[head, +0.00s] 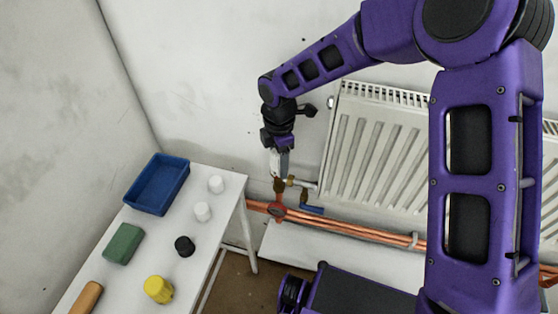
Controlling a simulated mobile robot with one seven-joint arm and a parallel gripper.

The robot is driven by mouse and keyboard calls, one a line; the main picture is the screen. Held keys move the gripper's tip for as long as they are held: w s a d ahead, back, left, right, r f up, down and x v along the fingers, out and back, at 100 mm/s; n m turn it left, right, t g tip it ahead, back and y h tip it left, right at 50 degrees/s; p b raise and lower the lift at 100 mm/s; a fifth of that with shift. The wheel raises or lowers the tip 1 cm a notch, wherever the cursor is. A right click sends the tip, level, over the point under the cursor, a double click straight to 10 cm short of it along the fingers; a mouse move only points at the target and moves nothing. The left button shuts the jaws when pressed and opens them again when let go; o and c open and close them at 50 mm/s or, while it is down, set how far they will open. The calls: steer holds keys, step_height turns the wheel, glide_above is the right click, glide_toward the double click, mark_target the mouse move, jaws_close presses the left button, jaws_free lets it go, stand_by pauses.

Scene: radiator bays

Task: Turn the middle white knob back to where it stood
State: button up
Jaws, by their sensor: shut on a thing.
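My gripper (280,166) points down at the valve on the left end of the radiator and is shut on a white knob (274,164). Only a small part of the knob shows, as the fingers cover most of it. Any mark on it is too small or hidden, so I cannot tell how far it is turned. No other white valve knob can be made out on the radiators.
A white radiator (375,150) stands right of the gripper, partly behind my arm. Copper pipes (350,228) run low along the wall, with a blue handle (312,209) near the valve.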

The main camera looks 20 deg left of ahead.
stand_by(0.3)
steer(key=o, duration=1.4)
steer(key=shift+c, duration=0.2)
steer(key=shift+r, duration=0.1)
step_height(320, 180, up, 17)
steer(key=shift+r, duration=0.15)
